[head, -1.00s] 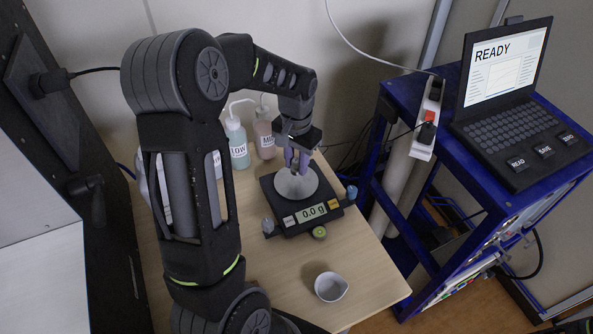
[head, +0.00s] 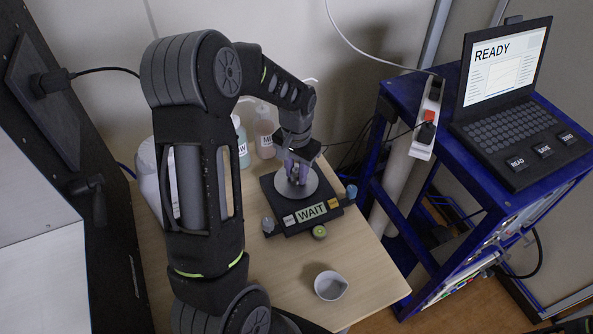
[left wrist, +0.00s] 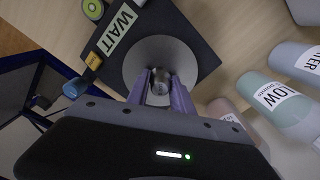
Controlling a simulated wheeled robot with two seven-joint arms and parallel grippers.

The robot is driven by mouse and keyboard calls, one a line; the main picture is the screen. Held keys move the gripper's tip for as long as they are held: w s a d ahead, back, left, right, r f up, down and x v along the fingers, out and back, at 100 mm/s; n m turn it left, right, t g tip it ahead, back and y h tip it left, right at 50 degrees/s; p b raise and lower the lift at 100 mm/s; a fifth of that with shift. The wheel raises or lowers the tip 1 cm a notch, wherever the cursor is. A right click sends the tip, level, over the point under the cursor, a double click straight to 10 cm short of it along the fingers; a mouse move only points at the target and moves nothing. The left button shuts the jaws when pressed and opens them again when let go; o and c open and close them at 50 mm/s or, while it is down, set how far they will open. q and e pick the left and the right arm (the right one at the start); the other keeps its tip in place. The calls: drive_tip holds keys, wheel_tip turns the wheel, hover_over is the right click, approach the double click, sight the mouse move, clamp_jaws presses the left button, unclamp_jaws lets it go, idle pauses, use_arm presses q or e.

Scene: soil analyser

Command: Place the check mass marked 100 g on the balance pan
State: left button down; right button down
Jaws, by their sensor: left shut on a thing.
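The balance (head: 308,215) stands on the table, and its display reads WAIT. Its round grey pan (head: 314,186) is partly hidden by my left gripper (head: 298,178), which is over the pan. In the left wrist view the purple fingers of my left gripper (left wrist: 160,92) are shut on a small metal check mass (left wrist: 159,78). The mass is at the pan (left wrist: 140,62), low over it or touching it; I cannot tell which. Its marking cannot be read. My right gripper is not in view.
Bottles (head: 264,135) stand behind the balance. A small white cup (head: 330,286) is on the table in front. A green-topped round item (head: 319,232) and a blue-capped one (head: 352,192) are by the balance. A laptop (head: 505,95) reading READY sits on the blue cart (head: 400,95).

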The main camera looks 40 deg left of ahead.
sight(297, 169)
use_arm(q)
drive_tip(key=c, duration=1.1)
unclamp_jaws()
drive_tip(key=shift+r, duration=0.1)
wheel_tip(297, 169, up, 12)
drive_tip(key=shift+r+b, duration=0.1)
drive_tip(key=shift+b, duration=0.4)
